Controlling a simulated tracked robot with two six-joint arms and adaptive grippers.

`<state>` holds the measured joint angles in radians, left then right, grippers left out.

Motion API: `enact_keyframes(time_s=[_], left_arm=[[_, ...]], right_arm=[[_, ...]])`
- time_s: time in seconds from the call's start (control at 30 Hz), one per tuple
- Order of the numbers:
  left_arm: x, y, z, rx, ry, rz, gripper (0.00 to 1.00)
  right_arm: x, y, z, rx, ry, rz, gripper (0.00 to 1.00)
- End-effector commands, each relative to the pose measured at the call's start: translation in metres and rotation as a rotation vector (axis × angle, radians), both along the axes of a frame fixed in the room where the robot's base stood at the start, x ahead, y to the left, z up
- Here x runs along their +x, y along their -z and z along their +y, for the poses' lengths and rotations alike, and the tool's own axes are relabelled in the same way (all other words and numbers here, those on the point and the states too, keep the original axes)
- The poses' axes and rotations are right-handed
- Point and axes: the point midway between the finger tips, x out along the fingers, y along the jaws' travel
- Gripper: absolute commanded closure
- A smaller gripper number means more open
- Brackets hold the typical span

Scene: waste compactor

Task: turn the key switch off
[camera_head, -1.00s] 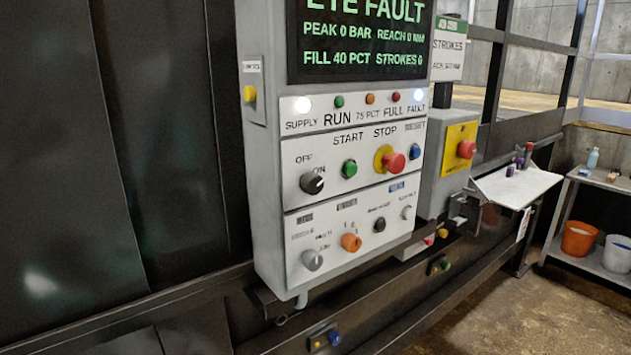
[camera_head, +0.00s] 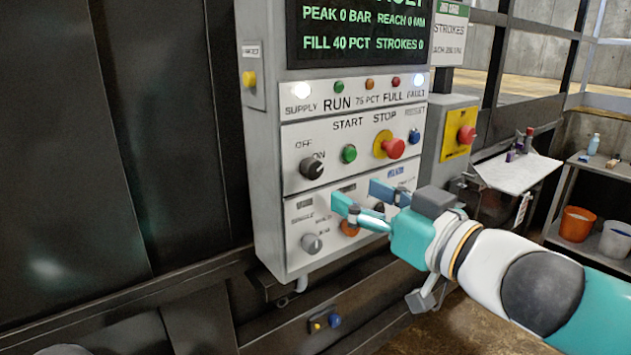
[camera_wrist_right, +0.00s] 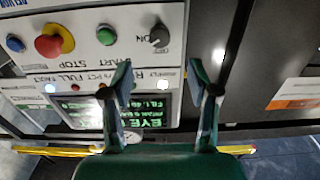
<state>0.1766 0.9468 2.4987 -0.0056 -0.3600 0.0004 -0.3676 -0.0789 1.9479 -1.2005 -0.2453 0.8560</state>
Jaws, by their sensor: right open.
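The OFF/ON switch (camera_head: 312,168) is a dark round knob at the left of the panel's START/STOP row. Its pointer direction is too small to read surely. It also shows in the right wrist view (camera_wrist_right: 158,37), which sees the panel upside down. My right gripper (camera_head: 359,198) is open and empty in front of the panel, below and right of the switch in the head view. In the right wrist view its two fingers (camera_wrist_right: 158,72) are apart, with the switch beyond the gap between their tips, not touched. My left gripper is out of view.
Close by are the green START button (camera_head: 349,153), red STOP mushroom (camera_head: 394,148) and blue reset button (camera_head: 414,136). The lower row has a grey knob (camera_head: 311,243) and an orange knob (camera_head: 349,228) partly behind my gripper. A red emergency button (camera_head: 466,134) stands right.

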Motion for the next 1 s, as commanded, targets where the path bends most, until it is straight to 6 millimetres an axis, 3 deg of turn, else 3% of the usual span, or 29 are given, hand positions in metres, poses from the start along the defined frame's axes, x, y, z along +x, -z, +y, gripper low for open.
enact_keyframes(time_s=[0.3, 0.5, 0.93, 1.0], left_arm=[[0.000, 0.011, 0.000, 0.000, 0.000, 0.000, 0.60], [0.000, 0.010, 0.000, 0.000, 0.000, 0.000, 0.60], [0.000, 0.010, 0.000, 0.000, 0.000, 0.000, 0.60], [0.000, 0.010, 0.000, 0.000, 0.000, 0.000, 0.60]], right_arm=[[0.055, 0.002, 0.041, -0.002, -0.001, 0.001, 0.40], [0.077, 0.001, 0.055, -0.002, 0.001, 0.001, 0.40], [0.084, 0.000, 0.060, -0.001, 0.002, 0.001, 0.40], [0.084, 0.000, 0.060, -0.001, 0.002, 0.001, 0.50]])
